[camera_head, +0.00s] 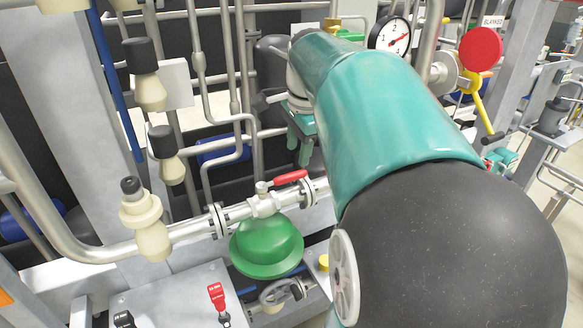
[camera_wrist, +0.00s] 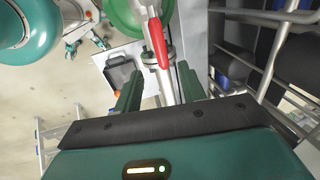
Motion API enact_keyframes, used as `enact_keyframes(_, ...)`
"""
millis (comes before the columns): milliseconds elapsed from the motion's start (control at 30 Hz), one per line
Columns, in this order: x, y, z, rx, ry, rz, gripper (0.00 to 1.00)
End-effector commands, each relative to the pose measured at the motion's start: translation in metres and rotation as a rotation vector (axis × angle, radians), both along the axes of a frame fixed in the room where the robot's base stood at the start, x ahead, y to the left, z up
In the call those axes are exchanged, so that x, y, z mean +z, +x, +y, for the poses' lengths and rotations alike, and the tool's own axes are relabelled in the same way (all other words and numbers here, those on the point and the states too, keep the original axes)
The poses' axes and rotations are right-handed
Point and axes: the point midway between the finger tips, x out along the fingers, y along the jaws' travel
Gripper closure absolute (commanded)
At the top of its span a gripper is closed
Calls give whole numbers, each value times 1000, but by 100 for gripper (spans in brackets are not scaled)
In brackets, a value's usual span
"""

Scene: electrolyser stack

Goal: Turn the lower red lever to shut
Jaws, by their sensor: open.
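A red lever (camera_head: 290,177) sits on a small silver valve (camera_head: 264,203) on a flanged horizontal pipe, lying roughly along the pipe. In the wrist view the red lever (camera_wrist: 157,42) points toward my gripper (camera_wrist: 160,75), its end near the gap between the two green fingers. My gripper is open with nothing held. In the head view my gripper (camera_head: 301,145) is above the lever and partly hidden by my arm. Whether a finger touches the lever I cannot tell. A second, smaller red handle (camera_head: 216,296) stands on the panel lower down.
A green dome (camera_head: 267,246) hangs just below the valve, with a grey handwheel (camera_head: 281,292) under it. Cream fittings with black caps (camera_head: 145,75) stand at left. A pressure gauge (camera_head: 391,36) and a yellow lever with a red disc (camera_head: 481,48) are at upper right.

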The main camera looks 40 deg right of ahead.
Motion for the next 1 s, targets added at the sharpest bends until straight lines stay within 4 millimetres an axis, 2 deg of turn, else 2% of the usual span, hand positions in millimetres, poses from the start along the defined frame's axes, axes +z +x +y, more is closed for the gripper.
enact_keyframes(100,-25,5,0,1,2,4,59)
enact_keyframes(300,-56,13,-2,2,1,3,59)
enact_keyframes(500,-69,17,-3,2,0,0,59)
enact_keyframes(733,-69,18,-3,2,0,0,59)
enact_keyframes(767,-69,18,-3,2,0,0,63)
enact_keyframes(933,-69,17,-3,2,0,0,97)
enact_keyframes(1000,-69,17,-3,2,0,0,100)
